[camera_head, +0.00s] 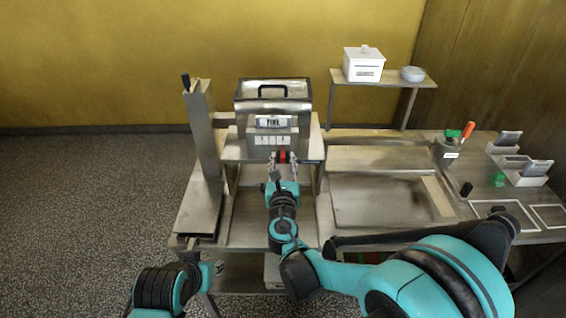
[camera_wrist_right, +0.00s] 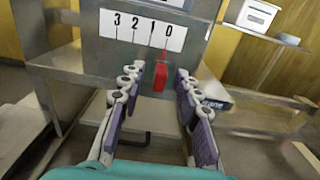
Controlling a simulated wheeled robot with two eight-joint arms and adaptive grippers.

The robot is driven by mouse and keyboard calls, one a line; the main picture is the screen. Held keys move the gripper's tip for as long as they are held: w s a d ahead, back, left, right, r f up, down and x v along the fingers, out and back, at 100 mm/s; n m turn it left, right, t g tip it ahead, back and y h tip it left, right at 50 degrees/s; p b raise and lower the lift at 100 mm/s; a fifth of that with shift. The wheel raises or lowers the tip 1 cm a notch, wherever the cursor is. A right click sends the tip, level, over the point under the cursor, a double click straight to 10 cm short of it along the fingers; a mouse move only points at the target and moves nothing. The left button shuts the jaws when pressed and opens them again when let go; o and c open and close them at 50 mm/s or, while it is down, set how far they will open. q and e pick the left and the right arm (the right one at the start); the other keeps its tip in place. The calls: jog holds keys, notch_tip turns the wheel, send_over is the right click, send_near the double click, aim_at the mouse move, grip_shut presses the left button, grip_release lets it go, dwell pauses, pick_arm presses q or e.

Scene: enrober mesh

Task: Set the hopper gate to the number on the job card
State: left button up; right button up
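The steel hopper (camera_head: 272,98) stands on the bench, with a white number scale (camera_head: 270,140) on its front. In the right wrist view the scale (camera_wrist_right: 142,30) reads 3, 2, 1, 0 from left to right. The red gate handle (camera_wrist_right: 160,76) hangs below it, its thin red pointer near the 0 mark. My right gripper (camera_wrist_right: 155,98) is open, its fingers on either side of the handle; I see no clear contact. In the head view the handle (camera_head: 283,155) shows between the fingertips. My left gripper (camera_head: 218,268) is barely visible at lower left. No job card number is readable.
A steel column (camera_head: 201,130) rises left of the hopper. A raised shelf (camera_head: 385,80) holds a white box (camera_head: 364,64) and a bowl (camera_head: 412,74). A pot (camera_head: 446,153) and card stands (camera_head: 524,174) are at right. A shallow tray (camera_head: 380,203) lies right of the hopper.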

jog(key=shift+w, duration=0.15)
grip_shut()
jog(key=shift+a, duration=1.05)
grip_release()
jog(key=s, duration=1.2)
